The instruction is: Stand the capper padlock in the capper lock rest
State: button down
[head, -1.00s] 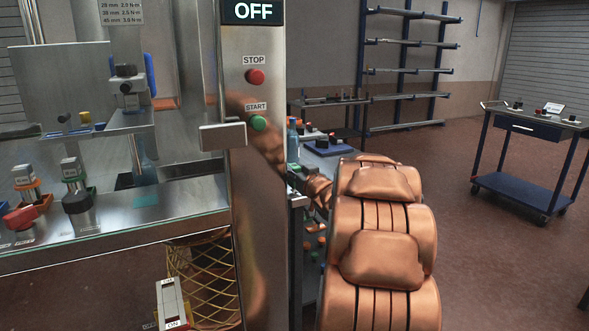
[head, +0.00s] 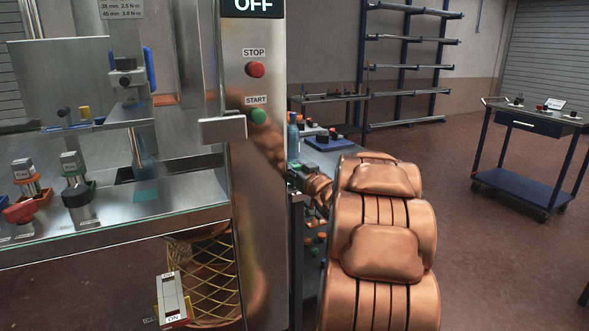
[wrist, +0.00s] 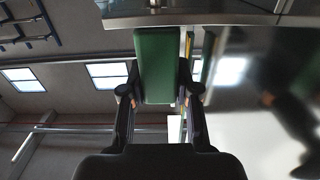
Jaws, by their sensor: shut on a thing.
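In the wrist view my gripper (wrist: 157,88) is shut on a green block-shaped thing (wrist: 155,60), with one dark finger on each side of it. I cannot tell for sure whether this is the capper padlock, as only one plain face shows. In the head view my arm covers part of the view in front of the machine's right post, and the held thing cannot be made out there. I cannot pick out the capper lock rest with certainty.
The capping machine's steel post carries a STOP button (head: 255,69) and a green START button (head: 259,116). An ON-marked switch box (head: 173,300) sits low at the front. A side table (head: 333,146) stands behind my arm, and a blue trolley (head: 527,182) stands right. Floor between is clear.

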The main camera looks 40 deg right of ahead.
jog(key=shift+f, duration=0.25)
dwell(0.6)
jog(key=c, duration=0.8)
grip_release()
jog(key=shift+o, duration=0.2)
jog(key=shift+s, duration=0.1)
jog(key=v, duration=1.1)
jog(key=shift+s+a, duration=0.15)
jog(key=shift+s, duration=0.2)
